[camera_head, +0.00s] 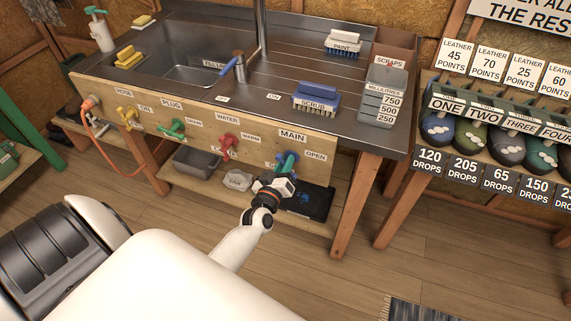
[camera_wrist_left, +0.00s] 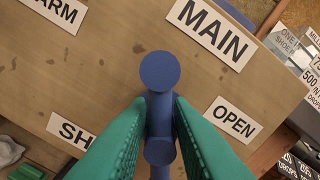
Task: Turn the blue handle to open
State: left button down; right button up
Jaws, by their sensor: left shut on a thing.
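The blue handle (camera_wrist_left: 160,72) is on the wooden front panel (camera_wrist_left: 100,70) of the sink bench, below the MAIN label (camera_wrist_left: 211,33). The OPEN label (camera_wrist_left: 233,119) is to its right in the left wrist view, and a partly covered label starting "SH" (camera_wrist_left: 72,130) is to its left. My left gripper (camera_wrist_left: 161,118) has its green fingers on both sides of the handle and is shut on it. In the head view the left gripper (camera_head: 287,164) is at the panel's right end and hides most of the handle. My right gripper is not in view.
Red (camera_head: 228,144), green (camera_head: 172,128) and yellow (camera_head: 127,116) handles line the panel to the left. A lower shelf holds a grey bin (camera_head: 196,160) and a dark flat item (camera_head: 312,203). A wooden leg (camera_head: 355,210) stands to the right.

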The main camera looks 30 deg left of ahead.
pick_arm(q)
jog(key=n, duration=0.4)
jog(key=shift+a+f+n+b, duration=0.15)
jog(key=shift+f+n+b, duration=0.05)
jog(key=shift+n+b, duration=0.15)
jog(key=shift+f+n+b, duration=0.15)
jog(key=shift+n+b, duration=0.4)
jog(key=shift+n, duration=1.7)
jog(key=c, duration=1.4)
grip_release()
jog(key=v, duration=1.2)
jog(key=shift+s+a, duration=0.1)
